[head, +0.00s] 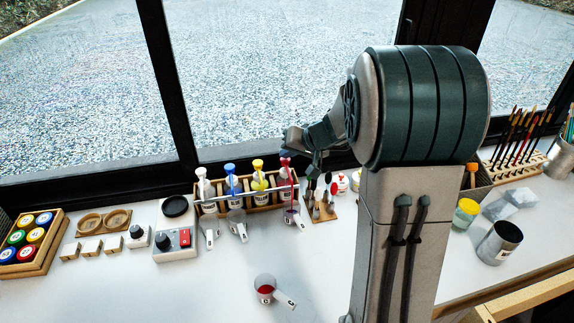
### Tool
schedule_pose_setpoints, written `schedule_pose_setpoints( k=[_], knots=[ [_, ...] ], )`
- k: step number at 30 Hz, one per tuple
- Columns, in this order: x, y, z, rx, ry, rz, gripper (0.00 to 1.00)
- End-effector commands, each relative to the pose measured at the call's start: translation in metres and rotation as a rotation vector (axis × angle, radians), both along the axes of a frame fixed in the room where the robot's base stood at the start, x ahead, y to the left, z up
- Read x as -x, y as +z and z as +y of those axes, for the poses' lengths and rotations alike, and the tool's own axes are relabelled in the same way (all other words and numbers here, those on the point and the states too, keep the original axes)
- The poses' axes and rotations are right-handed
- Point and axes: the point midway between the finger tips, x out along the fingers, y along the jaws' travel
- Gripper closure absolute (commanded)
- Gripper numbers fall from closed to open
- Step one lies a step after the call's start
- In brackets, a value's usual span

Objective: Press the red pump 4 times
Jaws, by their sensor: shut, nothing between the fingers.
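The red pump (286,165) is the rightmost bottle in a wooden rack with a metal bar, near the window sill. Its red head is partly covered by the end of my arm. My gripper (287,152) is at or just above the red pump's head; I cannot tell whether it touches. The fingers are small and partly hidden by the wrist, and they appear shut with nothing held. A small labelled cup (293,218) with a handle stands in front of the red pump. Its contents are hard to make out.
Yellow (258,177), blue (232,180) and white (203,187) pumps share the rack. A cup of red liquid (265,283) stands in front on open table. A brush holder (320,208) stands right of the rack. A device with a red switch (176,238) is left.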

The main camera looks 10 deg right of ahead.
Motion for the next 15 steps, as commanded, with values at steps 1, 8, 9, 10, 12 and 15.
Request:
schedule_pose_setpoints(
  k=[1, 8, 9, 10, 12, 15],
  knots=[
    [0.0001, -0.0013, 0.0001, 0.0, 0.001, 0.001, 1.0],
    [0.0002, -0.0035, 0.0001, 0.0, 0.001, 0.001, 1.0],
    [0.0002, -0.004, 0.0001, 0.0, 0.001, 0.001, 1.0],
    [0.0002, -0.0043, 0.0002, 0.0, 0.001, 0.001, 1.0],
    [0.0002, -0.0049, 0.0002, 0.0, 0.001, 0.001, 1.0],
    [0.0003, -0.0059, 0.0002, -0.001, 0.0, 0.001, 1.0]
  ],
)
